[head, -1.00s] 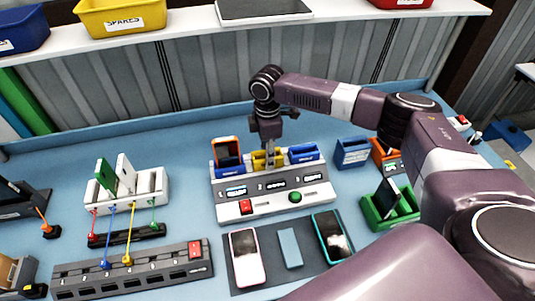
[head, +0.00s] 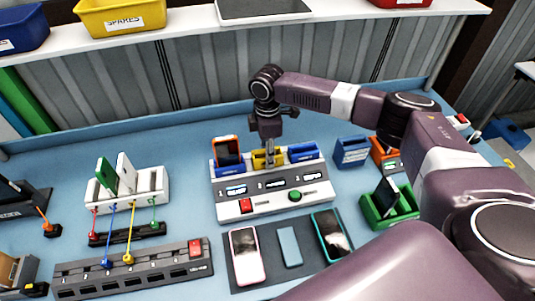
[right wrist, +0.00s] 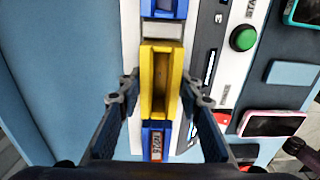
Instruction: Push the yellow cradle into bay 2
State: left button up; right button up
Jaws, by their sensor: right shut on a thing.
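The yellow cradle (head: 260,158) stands in the middle slot of the grey and white dock (head: 262,207), between two blue cradles. In the right wrist view the yellow cradle (right wrist: 161,82) is a long open trough with one finger on each long side. My right gripper (head: 270,146) points down over it and is shut on it; the wrist view shows the fingertips (right wrist: 159,92) at its sides. The left blue cradle (head: 228,168) holds an orange-edged phone (head: 227,150). The right blue cradle (head: 303,153) looks empty. My left gripper is not in view.
The dock front has a red button (head: 246,205) and a green button (head: 294,196). A dark mat (head: 265,274) with phones lies in front. A white rack (head: 152,197) stands left, a blue bin (head: 351,152) and green holder (head: 392,205) right.

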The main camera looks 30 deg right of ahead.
jog(key=shift+s+f, duration=0.25)
jog(key=shift+f, duration=0.3)
dwell(1.2)
jog(key=o, duration=1.2)
jog(key=shift+o, duration=0.3)
jog(key=shift+w, duration=0.1)
jog(key=shift+r, duration=0.1)
jog(key=shift+w+r, duration=0.15)
jog(key=shift+r, duration=0.35)
notch_tip(320, 180, up, 11)
jog(key=shift+a+f, duration=0.1)
